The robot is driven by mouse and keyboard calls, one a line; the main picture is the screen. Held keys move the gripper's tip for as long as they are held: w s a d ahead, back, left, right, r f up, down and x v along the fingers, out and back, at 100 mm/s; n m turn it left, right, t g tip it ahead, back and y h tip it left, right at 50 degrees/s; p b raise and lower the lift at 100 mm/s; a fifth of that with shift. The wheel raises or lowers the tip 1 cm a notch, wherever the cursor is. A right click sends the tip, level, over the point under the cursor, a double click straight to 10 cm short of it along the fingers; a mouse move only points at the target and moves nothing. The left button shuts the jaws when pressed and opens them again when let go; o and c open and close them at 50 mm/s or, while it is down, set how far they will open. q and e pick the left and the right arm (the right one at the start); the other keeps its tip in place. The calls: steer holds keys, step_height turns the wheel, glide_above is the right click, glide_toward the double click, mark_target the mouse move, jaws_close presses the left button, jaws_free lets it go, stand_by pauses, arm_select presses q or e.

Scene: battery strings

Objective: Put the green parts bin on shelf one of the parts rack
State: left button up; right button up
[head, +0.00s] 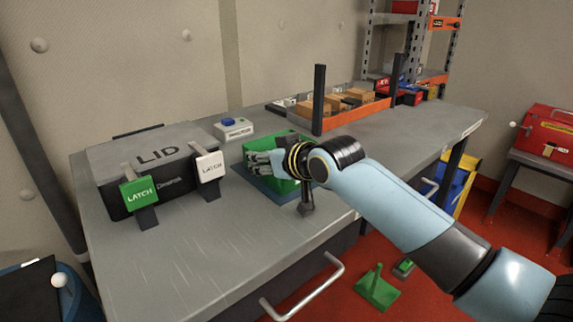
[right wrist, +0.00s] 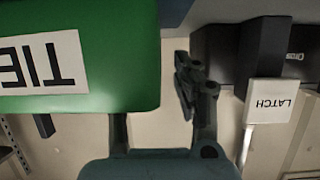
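The green parts bin (head: 265,143) sits on a blue mat (head: 246,176) on the workbench in the head view. In the right wrist view the bin (right wrist: 125,70) fills the upper left, with a white upside-down label starting "TIE". My right gripper (head: 262,163) is at the near side of the bin. In the wrist view its fingers (right wrist: 152,105) are spread; one is mostly hidden behind the bin, and the other stands apart from the bin's edge. The parts rack (head: 412,45) stands at the back right, partly cut off. My left gripper is not in view.
A grey box marked LID (head: 158,150) with a green latch (head: 138,192) and a white latch (head: 209,166) stands left of the bin. A device with a blue button (head: 233,128) is behind it. An orange-fronted tray (head: 345,115) with cartons and dark posts lies behind right. The front bench is clear.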

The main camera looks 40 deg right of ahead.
steer(key=shift+w+f, duration=0.15)
steer(key=shift+w, duration=0.15)
jaws_close()
steer(key=shift+s, duration=0.1)
